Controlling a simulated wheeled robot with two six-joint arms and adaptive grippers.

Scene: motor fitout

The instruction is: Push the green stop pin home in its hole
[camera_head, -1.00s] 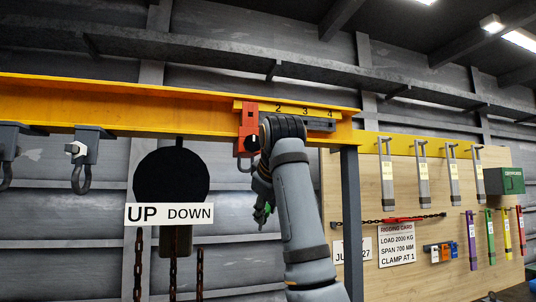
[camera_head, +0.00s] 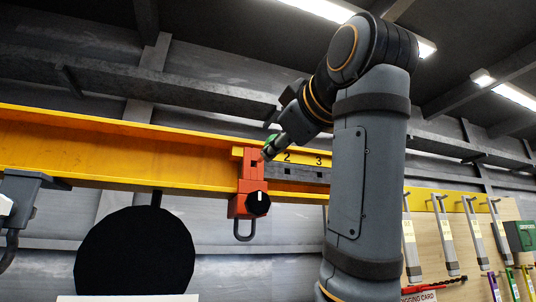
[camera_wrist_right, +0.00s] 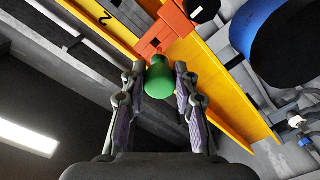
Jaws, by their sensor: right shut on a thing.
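The green stop pin (camera_wrist_right: 159,77) is between the two fingers of my right gripper (camera_wrist_right: 160,84) in the right wrist view, its rounded green head toward the camera. In the head view my right gripper (camera_head: 273,149) is at the top of the red clamp (camera_head: 251,186) on the yellow beam (camera_head: 110,150), and only a little green of the pin shows. The red clamp also shows in the wrist view (camera_wrist_right: 170,28), just beyond the pin. The pin's far end and its hole are hidden, so I cannot tell whether it is in the hole. My left gripper is not in view.
A numbered strip (camera_head: 303,158) runs along the beam right of the clamp. A black knob (camera_head: 258,204) is on the clamp's front. A large black disc (camera_head: 137,252) hangs below left. A board with grey hangers (camera_head: 445,238) stands at right.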

